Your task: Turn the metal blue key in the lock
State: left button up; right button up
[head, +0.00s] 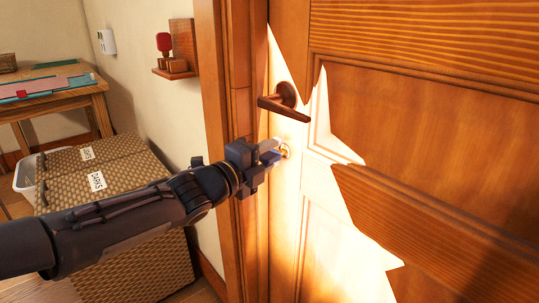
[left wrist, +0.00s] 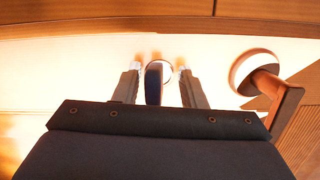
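A brown wooden door (head: 430,120) fills the right of the head view. Its lever handle (head: 285,101) sits above a small round brass lock (head: 285,150). My left gripper (head: 271,153) is close in front of the lock, level with it. In the left wrist view a dark blue key head (left wrist: 154,83) stands edge-on between the two fingers of my left gripper (left wrist: 160,80). A gap shows on each side of the key, so the fingers are open around it and not pressed on it. The key's shaft is hidden. My right gripper is in neither view.
The handle also shows at the right in the left wrist view (left wrist: 285,100). The door frame (head: 240,80) stands left of the lock. Woven baskets (head: 105,165), a table (head: 50,98) and a small wall shelf (head: 176,73) are to the left.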

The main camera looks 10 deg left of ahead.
pick_arm(q)
jog(key=shift+s, duration=0.1)
jog(key=p+v, duration=0.3)
jog(key=v, duration=0.4)
jog(key=shift+s+a, duration=0.2)
jog(key=shift+a, duration=0.2)
jog(key=s+a+f+n+g+y, duration=0.3)
jog(key=s+a+f+n+y, duration=0.5)
jog(key=n, duration=0.8)
jog(key=s+d+f+n+g+h+p, duration=0.1)
jog(key=s+d+f+n+g, duration=0.15)
jog(key=s+f+n, duration=0.4)
jog(key=s+d+f+n+g+h+p, duration=0.15)
jog(key=s+n+g, duration=0.25)
jog(key=s, duration=0.5)
notch_tip(320, 180, up, 37)
jog(key=s+p, duration=0.1)
jog(key=p, duration=3.6)
jog(key=shift+d+r+g, duration=0.15)
jog(key=shift+d+g, duration=0.15)
jog(key=shift+g, duration=0.05)
